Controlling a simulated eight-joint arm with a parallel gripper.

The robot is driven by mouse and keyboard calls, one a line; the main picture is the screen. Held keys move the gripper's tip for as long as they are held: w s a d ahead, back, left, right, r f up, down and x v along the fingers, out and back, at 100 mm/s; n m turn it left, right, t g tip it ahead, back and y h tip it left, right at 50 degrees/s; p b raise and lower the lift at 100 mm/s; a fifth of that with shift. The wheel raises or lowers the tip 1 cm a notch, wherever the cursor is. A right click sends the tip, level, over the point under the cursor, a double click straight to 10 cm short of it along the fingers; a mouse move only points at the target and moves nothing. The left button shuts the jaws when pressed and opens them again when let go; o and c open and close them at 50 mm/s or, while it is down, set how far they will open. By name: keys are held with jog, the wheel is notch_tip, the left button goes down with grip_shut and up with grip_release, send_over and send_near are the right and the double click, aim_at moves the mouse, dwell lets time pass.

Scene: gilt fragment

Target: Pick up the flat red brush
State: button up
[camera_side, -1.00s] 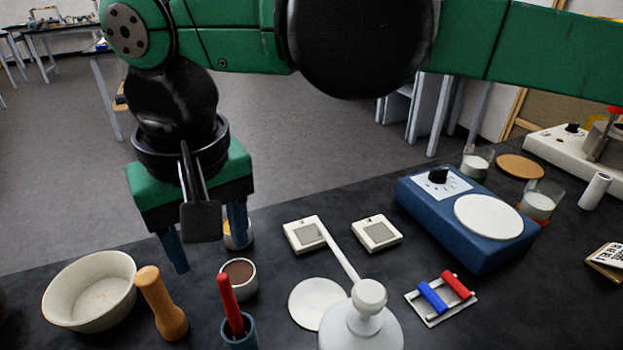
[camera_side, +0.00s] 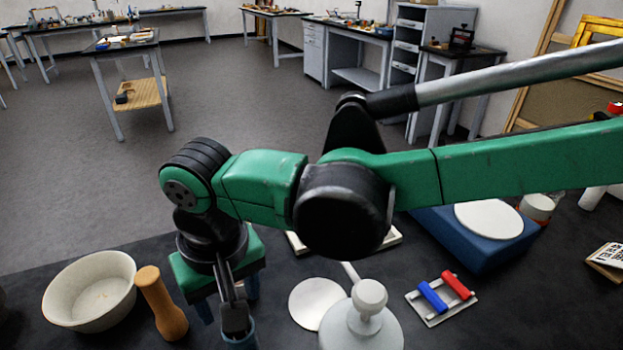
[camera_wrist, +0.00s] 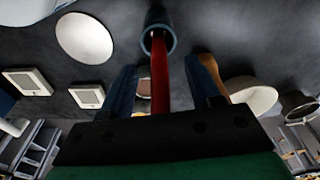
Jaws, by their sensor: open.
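A long red handle (camera_wrist: 160,75), which I take for the brush, stands in a blue cup (camera_wrist: 157,30) in the wrist view. My gripper (camera_wrist: 161,88) is open, with one blue finger on each side of the handle; whether either finger touches it cannot be told. The brush's other end is hidden in the cup. In the side view my gripper (camera_side: 228,303) is low over the cup (camera_side: 239,338), of which only the lower part shows.
A wooden pestle (camera_side: 160,305) and a white bowl (camera_side: 90,290) stand just left of my gripper. A white disc (camera_side: 315,302) and a white-based stand (camera_side: 362,330) are to the right. Further right are a rack with red and blue rollers (camera_side: 440,298) and a blue device (camera_side: 460,240).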

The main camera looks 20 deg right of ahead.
grip_shut()
jog(key=shift+r, duration=0.1)
